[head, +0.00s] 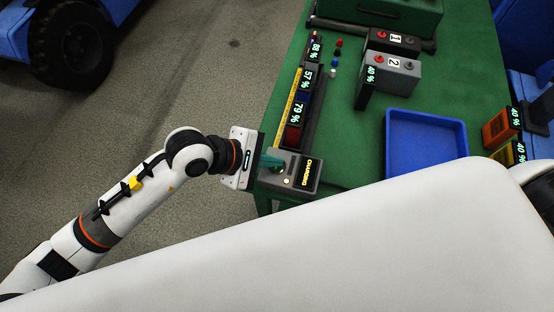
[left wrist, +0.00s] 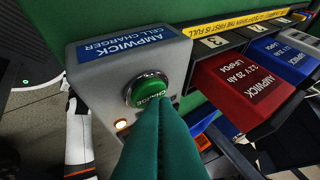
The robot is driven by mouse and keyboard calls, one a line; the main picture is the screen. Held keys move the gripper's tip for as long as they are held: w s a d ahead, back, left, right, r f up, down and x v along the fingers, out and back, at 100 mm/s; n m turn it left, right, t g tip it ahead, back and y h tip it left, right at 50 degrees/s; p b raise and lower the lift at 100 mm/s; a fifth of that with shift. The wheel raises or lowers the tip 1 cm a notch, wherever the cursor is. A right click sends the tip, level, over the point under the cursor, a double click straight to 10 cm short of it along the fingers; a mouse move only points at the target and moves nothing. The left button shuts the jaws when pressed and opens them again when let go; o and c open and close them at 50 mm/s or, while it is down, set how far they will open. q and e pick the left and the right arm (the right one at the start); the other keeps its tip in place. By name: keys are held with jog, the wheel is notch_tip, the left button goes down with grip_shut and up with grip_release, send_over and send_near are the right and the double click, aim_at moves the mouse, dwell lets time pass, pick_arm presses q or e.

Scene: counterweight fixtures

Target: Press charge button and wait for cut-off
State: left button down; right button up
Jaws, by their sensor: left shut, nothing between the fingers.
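The grey cell charger (head: 304,160) stands at the near left corner of the green table, and its display reads CHARGING. Its green charge button (left wrist: 146,86) shows in the left wrist view, with a lit lamp (left wrist: 121,125) beside it. My left gripper (head: 276,162) is shut and empty, its green fingertips at the button's lower edge; they seem to touch it, but how far it is pressed I cannot tell. A red cell (left wrist: 245,90) and a blue cell (left wrist: 284,58) sit in the charger's bays. Bay displays read 79 %, 57 % and 88 %. My right gripper is out of view.
A blue tray (head: 388,150) lies on the green table (head: 345,130). Boxes marked 1 (head: 394,41) and 2 (head: 396,72) stand behind it, beside a black cell (head: 366,90) reading 40 %. Small coloured pieces lie near the bays. Orange and yellow units (head: 497,129) stand at the right.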

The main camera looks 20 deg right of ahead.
pick_arm(q)
jog(key=shift+r, duration=0.1)
jog(key=shift+r+p, duration=0.5)
jog(key=shift+r, duration=0.35)
jog(key=shift+r+p, duration=1.35)
jog(key=shift+r, duration=1.2)
